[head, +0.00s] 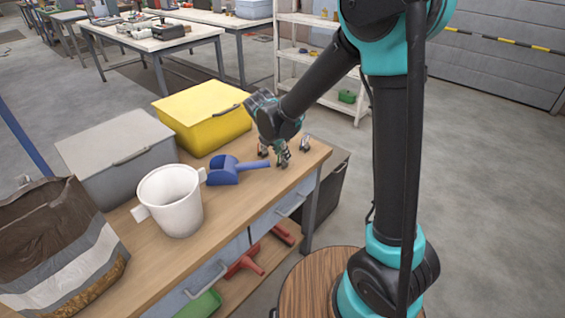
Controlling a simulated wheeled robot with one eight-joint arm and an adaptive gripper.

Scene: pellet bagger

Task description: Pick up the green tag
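I cannot make out a green tag for certain in the head view. My gripper (281,160) points down at the right end of the wooden workbench (225,207), close to the tabletop. Its fingers are small and dark here, and I cannot tell whether they are open or shut, or whether anything is between them. The spot right under and behind the gripper is hidden by it. A small grey item (305,144) stands on the bench just right of the gripper.
A blue scoop (225,171) lies left of the gripper, its handle reaching towards it. A white jug (172,205), a grey bin (120,160), a yellow bin (203,117) and an open pellet sack (55,245) crowd the bench. Red and green items lie on the shelf below.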

